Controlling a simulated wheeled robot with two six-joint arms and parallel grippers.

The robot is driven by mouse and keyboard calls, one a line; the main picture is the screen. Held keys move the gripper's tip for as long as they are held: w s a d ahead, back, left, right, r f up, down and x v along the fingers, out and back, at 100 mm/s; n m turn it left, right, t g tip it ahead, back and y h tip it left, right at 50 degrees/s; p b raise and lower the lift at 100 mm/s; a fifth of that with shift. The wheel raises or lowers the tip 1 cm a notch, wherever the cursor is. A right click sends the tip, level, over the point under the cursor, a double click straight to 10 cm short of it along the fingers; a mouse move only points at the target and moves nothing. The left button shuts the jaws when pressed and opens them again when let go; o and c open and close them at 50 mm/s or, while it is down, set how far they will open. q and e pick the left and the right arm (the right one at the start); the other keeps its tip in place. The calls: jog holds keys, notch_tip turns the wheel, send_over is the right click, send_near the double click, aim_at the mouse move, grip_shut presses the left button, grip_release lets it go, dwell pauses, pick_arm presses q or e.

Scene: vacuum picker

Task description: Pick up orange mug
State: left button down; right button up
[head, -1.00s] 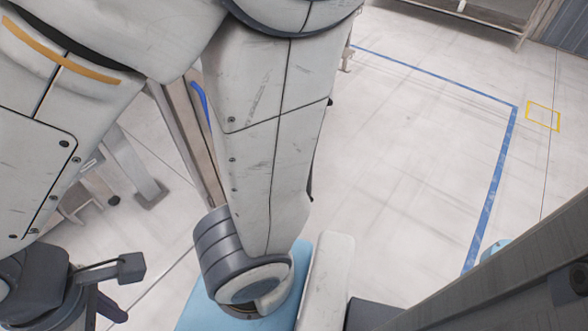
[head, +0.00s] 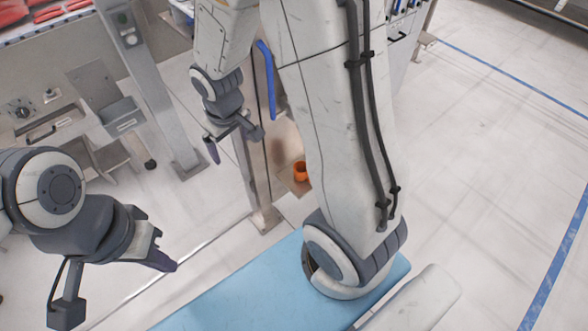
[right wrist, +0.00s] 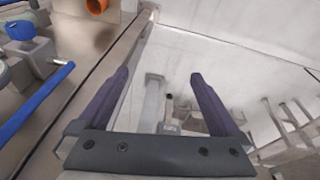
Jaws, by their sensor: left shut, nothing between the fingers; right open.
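The orange mug (head: 300,171) is small in the head view, on a brownish surface beside a metal post. My large arm link partly borders it on the right. It also shows cut off at the top left edge of the right wrist view (right wrist: 96,6). My right gripper (head: 235,143) is open and empty, to the left of the mug in the head view and apart from it. Its two purple fingers stand wide apart in the right wrist view (right wrist: 159,76). My left gripper (head: 160,260) is shut and empty at the lower left, far from the mug.
A metal post (head: 259,190) stands just left of the mug. A blue curved handle (head: 266,80) is above the mug, and a blue bar (right wrist: 38,102) shows in the right wrist view. A grey machine column (head: 150,85) stands at the left. Pale floor lies open at the right.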

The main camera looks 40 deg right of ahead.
jog(key=w+d+f+m+b, duration=0.1)
jog(key=w+d+f+b, duration=0.15)
jog(key=d+f, duration=0.45)
jog(key=w+d+f+m+b, duration=0.1)
jog(key=w+d+f+b, duration=0.15)
jog(key=d+f, duration=0.5)
jog(key=m+t+h+b, duration=0.1)
jog(key=m+t+b, duration=0.15)
jog(key=b, duration=0.55)
send_near(302, 171)
jog(key=shift+w+a+g, duration=0.35)
jog(key=shift+a, duration=0.35)
jog(key=shift+s+b+x, duration=0.15)
jog(key=shift+b+x, duration=0.35)
jog(key=shift+x, duration=1)
jog(key=shift+s+b+x, duration=0.1)
jog(key=shift+b+x, duration=0.35)
jog(key=shift+x, duration=1)
pick_arm(q)
notch_tip(302, 171, down, 18)
jog(key=shift+r, duration=0.15)
pick_arm(e)
jog(key=shift+f, duration=0.1)
pick_arm(q)
jog(key=shift+d, duration=0.1)
pick_arm(e)
jog(key=shift+c, duration=0.3)
jog(key=c, duration=1.3)
jog(key=shift+o, duration=0.2)
